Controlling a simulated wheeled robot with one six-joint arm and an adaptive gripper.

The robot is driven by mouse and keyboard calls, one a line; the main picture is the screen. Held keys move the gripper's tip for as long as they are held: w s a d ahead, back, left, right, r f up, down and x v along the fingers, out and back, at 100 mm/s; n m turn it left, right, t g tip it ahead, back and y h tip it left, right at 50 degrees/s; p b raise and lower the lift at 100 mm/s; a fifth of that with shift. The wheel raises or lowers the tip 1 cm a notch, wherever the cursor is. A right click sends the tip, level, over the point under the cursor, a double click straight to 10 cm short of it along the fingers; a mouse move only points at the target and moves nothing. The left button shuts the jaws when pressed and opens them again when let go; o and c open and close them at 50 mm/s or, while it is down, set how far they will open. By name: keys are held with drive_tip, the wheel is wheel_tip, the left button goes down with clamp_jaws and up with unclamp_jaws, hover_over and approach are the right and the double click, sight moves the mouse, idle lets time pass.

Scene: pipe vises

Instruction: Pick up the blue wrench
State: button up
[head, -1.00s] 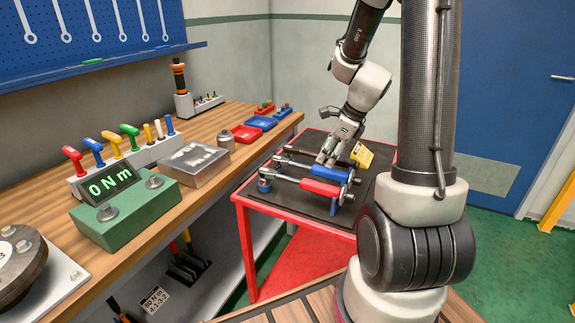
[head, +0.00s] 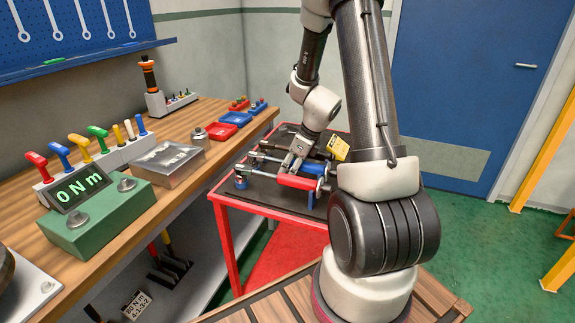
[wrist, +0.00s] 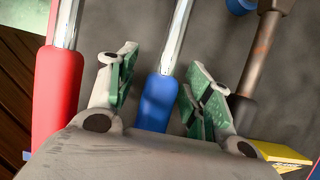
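The blue wrench (head: 313,168) lies on the dark-topped, red-rimmed table (head: 261,208) between two other wrenches. In the wrist view its blue handle (wrist: 157,101) and bright shaft lie between my two green-padded fingers. My gripper (wrist: 160,85) is open, with a visible gap on each side of the handle; I cannot tell how far above it the fingertips are. In the head view my gripper (head: 293,166) is over the wrenches and hides part of the blue one. The red-handled wrench (head: 300,181) lies on the near side, left in the wrist view (wrist: 58,95).
A dark wrench (wrist: 258,65) lies right of my fingers in the wrist view. A yellow tag (head: 339,148) stands at the table's far side. The workbench (head: 185,168) to the left holds a green torque display (head: 97,212), coloured handles and red and blue trays.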

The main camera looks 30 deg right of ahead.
clamp_jaws()
drive_tip(key=shift+r, duration=0.15)
wheel_tip(320, 180, up, 10)
drive_tip(key=shift+f, duration=0.1)
idle(0.3)
